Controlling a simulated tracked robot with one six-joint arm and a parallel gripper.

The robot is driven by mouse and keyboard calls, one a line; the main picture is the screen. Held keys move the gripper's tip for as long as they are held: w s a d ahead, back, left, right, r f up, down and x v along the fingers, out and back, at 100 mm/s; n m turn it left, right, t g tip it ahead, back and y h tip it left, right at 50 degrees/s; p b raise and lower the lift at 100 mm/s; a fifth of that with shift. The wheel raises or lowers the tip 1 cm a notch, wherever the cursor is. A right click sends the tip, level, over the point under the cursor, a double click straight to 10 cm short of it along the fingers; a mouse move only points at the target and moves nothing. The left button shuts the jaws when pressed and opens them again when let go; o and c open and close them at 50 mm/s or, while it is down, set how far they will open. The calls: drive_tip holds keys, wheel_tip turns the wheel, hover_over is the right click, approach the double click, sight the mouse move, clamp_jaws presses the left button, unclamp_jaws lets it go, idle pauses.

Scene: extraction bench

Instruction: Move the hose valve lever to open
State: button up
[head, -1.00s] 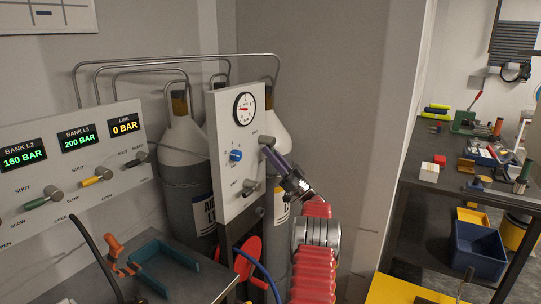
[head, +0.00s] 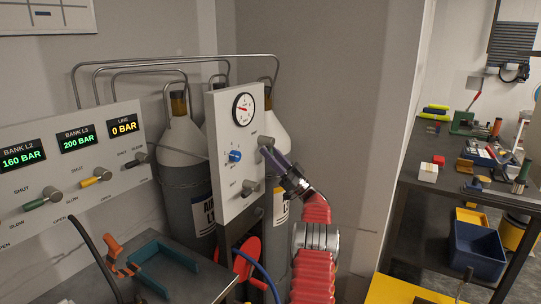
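A purple-grey lever (head: 277,158) slants down and right from a silver pivot on the right edge of the upright white panel (head: 226,114). I take it as the hose valve lever; the small label beside it is too small to read. My gripper (head: 291,181) is dark and is at the lever's lower end, overlapping it in the head view. The fingers are too small and blended with the lever to tell whether they are open or shut, or touching it.
The panel carries a round gauge (head: 244,110), a blue knob (head: 235,156) and a lower silver knob (head: 250,187). Gas cylinders (head: 186,150) stand behind. A blue hose (head: 257,268) hangs below. A bank panel (head: 70,165) with several levers is at left; its LINE display reads 0 BAR.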

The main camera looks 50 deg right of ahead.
drive_tip(key=shift+o, duration=0.4)
drive_tip(key=shift+s+d+f+h, duration=0.1)
drive_tip(key=shift+f+h, duration=0.1)
drive_tip(key=shift+h, duration=0.1)
drive_tip(key=shift+s+f, duration=0.1)
drive_tip(key=shift+f, duration=0.05)
drive_tip(key=v, duration=1.3)
drive_tip(key=shift+f, duration=0.2)
drive_tip(key=shift+s, duration=0.1)
